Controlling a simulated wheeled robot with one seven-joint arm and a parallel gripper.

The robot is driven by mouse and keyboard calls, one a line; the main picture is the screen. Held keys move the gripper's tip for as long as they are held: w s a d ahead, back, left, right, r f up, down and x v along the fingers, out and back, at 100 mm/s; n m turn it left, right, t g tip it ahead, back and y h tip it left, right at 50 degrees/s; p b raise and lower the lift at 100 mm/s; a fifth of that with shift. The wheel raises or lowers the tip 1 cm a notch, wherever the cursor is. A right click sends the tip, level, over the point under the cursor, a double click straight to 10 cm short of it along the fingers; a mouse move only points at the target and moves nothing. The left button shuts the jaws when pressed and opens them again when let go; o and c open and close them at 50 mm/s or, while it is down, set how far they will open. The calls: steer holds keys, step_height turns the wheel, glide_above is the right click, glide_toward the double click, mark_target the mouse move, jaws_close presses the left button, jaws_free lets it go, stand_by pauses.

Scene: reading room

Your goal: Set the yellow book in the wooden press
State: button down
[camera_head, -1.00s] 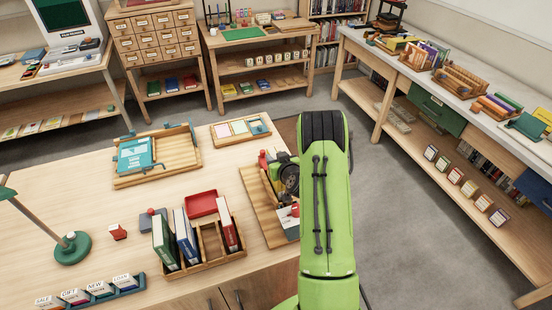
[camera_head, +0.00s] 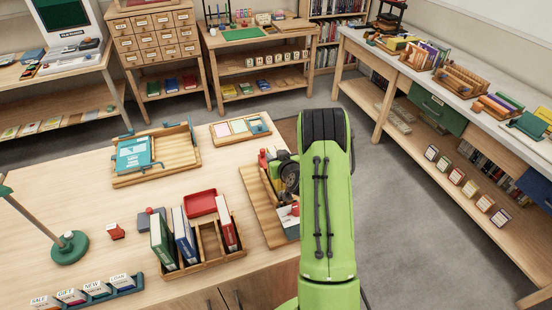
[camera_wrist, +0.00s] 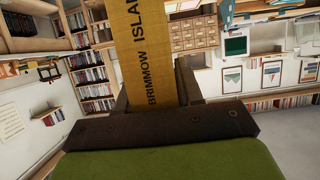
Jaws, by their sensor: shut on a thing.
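The yellow book (camera_wrist: 148,40), with "BRIMMOW ISLA" lettered in black, stands up between the dark fingers in the wrist view. My gripper (camera_wrist: 152,85) is shut on it; the book's top runs out of the picture. In the head view my green arm hides the gripper and book. I cannot tell for sure which thing is the wooden press. A wooden board (camera_head: 264,213) with red parts lies on the near table beside my arm, partly hidden. A wooden frame (camera_head: 184,158) with blue corner pieces holds a teal book on the same table. Wooden holders (camera_head: 460,82) with books stand on the right counter.
A wooden crate (camera_head: 212,262) holds upright books at the table's front, by a red tray (camera_head: 201,203). A green lamp (camera_head: 69,247) stands at left. A wooden tray of cards (camera_head: 220,139) is at the back. Grey floor (camera_head: 400,235) is clear between table and counter.

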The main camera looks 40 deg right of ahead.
stand_by(0.4)
steer(key=c, duration=0.6)
jaws_free()
steer(key=shift+c, duration=0.2)
steer(key=shift+r, duration=0.1)
step_height(320, 180, up, 10)
steer(key=shift+f+p, duration=0.1)
steer(key=shift+p, duration=0.2)
steer(key=s+a+r+n+g+y, duration=0.2)
steer(key=s+a+r, duration=0.35)
steer(key=a, duration=0.35)
steer(key=s+a+r+n+g+y, duration=0.15)
steer(key=s+a+r, duration=0.35)
steer(key=a, duration=0.5)
steer(key=s+a+g, duration=0.2)
steer(key=s, duration=0.9)
steer(key=s+a+r+g, duration=0.1)
steer(key=s+a+g, duration=0.1)
steer(key=s, duration=0.8)
steer(key=shift+s+a+m, duration=0.35)
steer(key=shift+s+a, duration=0.05)
steer(key=shift+a, duration=0.3)
